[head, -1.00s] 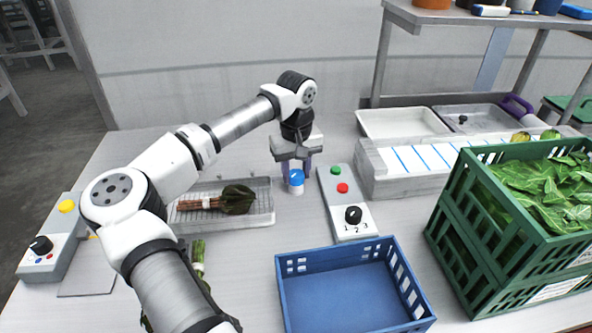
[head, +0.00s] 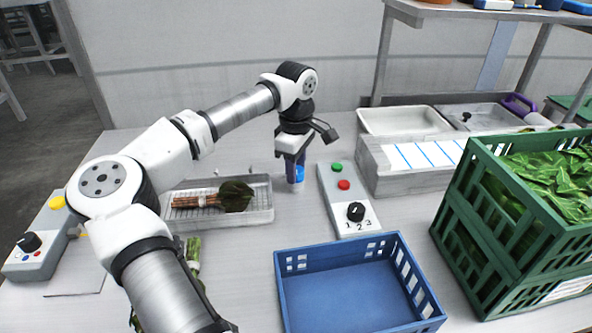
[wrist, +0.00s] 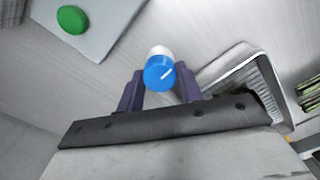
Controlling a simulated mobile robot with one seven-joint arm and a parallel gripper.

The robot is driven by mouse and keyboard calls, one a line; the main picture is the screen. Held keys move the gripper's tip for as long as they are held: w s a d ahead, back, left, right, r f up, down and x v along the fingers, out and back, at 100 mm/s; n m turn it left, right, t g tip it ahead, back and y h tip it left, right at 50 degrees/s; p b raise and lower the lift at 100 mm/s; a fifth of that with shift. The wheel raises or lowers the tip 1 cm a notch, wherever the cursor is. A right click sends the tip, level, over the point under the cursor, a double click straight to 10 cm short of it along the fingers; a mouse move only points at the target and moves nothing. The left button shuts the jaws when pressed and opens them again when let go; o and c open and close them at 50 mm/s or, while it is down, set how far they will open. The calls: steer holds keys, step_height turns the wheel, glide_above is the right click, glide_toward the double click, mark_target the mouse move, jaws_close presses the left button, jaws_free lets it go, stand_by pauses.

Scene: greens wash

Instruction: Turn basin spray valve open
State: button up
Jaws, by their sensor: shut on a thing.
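My gripper is shut on the knob.
A control box with green and red buttons and a black dial (head: 356,211) stands just right of the valve. A wire tray (head: 180,218) with a bundle of greens is at left. A blue crate (head: 350,246) and a green crate (head: 480,215) of leaves stand in front and at right.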

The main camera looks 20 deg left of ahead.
steer(key=n+b, duration=0.1)
steer(key=n, duration=0.3)
steer(key=shift+n, duration=0.3)
steer(key=shift+n+b, duration=0.5)
steer(key=shift+n, duration=1.5)
steer(key=o, duration=1)
steer(key=shift+r, duration=0.1)
step_height(320, 180, up, 14)
steer(key=shift+f+b, duration=0.15)
steer(key=shift+b, duration=0.2)
